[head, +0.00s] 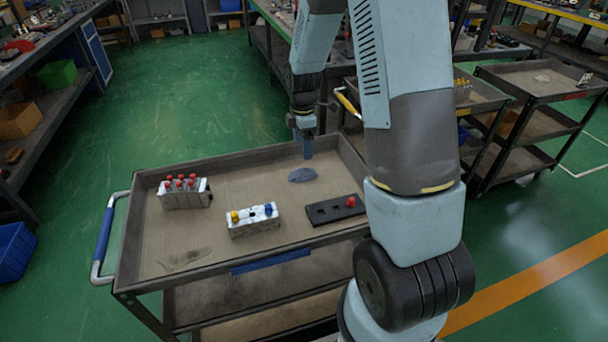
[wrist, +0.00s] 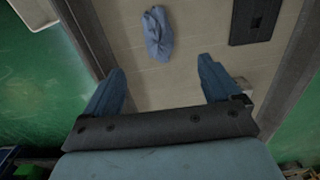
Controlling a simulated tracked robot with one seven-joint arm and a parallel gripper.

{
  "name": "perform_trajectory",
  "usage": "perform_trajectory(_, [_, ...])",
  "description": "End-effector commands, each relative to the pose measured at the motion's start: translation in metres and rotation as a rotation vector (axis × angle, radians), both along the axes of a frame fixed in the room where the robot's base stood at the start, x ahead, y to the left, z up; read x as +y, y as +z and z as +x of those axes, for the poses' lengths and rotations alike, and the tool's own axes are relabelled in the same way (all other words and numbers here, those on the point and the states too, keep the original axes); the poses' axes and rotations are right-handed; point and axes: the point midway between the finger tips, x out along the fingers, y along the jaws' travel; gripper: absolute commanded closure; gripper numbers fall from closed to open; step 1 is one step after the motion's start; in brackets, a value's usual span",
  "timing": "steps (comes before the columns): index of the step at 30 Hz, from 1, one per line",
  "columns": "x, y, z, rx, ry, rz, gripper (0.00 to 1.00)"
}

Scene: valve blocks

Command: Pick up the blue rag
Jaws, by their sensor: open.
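The blue rag (head: 302,174) is a small crumpled cloth lying on the cart's top tray (head: 225,175), toward its far right part. In the wrist view the rag (wrist: 157,34) lies on the tray, beyond the fingertips and between their lines. My gripper (head: 305,150) points down over the far right part of the tray, just behind the rag in the head view. In the wrist view its two blue fingers (wrist: 160,80) are wide apart with nothing between them. The gripper and rag are apart.
On the tray stand a white block with red knobs (head: 185,191), a white block with yellow and blue knobs (head: 253,219), and a black block with a red knob (head: 335,209), which lies near the rag. The tray has a raised rim. Another cart (head: 545,80) stands at right.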

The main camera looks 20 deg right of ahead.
Motion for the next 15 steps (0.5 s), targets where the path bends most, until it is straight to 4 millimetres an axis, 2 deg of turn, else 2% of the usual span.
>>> perform_trajectory(1, [0.0,-0.01,-0.001,0.004,0.0,0.0,0.1])
perform_trajectory(7, [-0.001,-0.042,-0.001,0.004,-0.002,0.0,0.1])
perform_trajectory(15, [-0.001,-0.062,0.0,0.001,-0.003,0.0,0.1])
